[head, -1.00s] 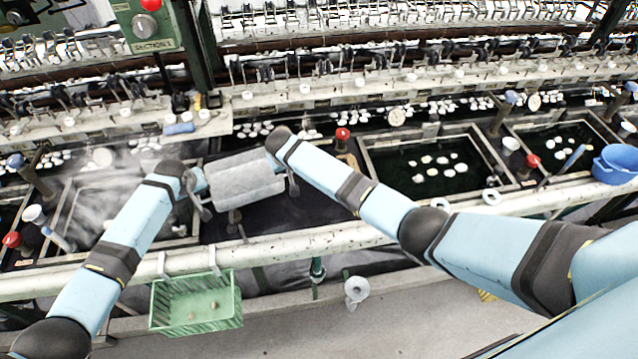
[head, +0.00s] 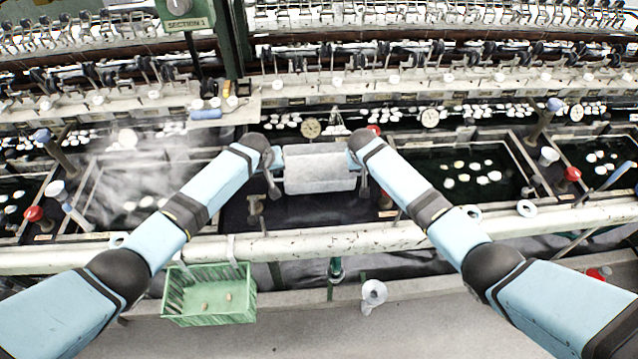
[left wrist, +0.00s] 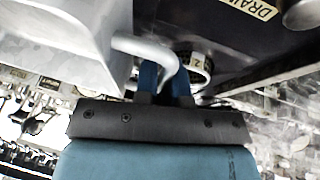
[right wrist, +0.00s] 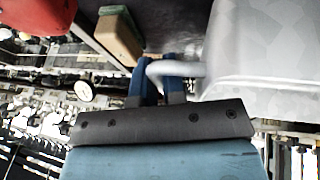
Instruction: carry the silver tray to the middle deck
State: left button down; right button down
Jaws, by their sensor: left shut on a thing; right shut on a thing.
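The silver tray (head: 318,168) is held between my two grippers in the head view, over the dark deck (head: 300,210) between two basins. My left gripper (head: 276,172) is at its left end, and my right gripper (head: 362,172) is at its right end. In the left wrist view, blue fingers (left wrist: 165,80) are shut on a grey handle (left wrist: 150,50) of the tray. In the right wrist view, blue fingers (right wrist: 160,82) are shut on the other handle (right wrist: 178,68). I cannot tell whether the tray touches the deck.
A steaming basin (head: 95,165) lies left and a dark basin (head: 480,205) with white cocoons lies right. A pale rail (head: 300,243) runs along the front, with a green basket (head: 210,315) hanging from it. Reeling machinery (head: 400,75) stands behind.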

pick_arm(q)
jog(key=shift+f, duration=0.1)
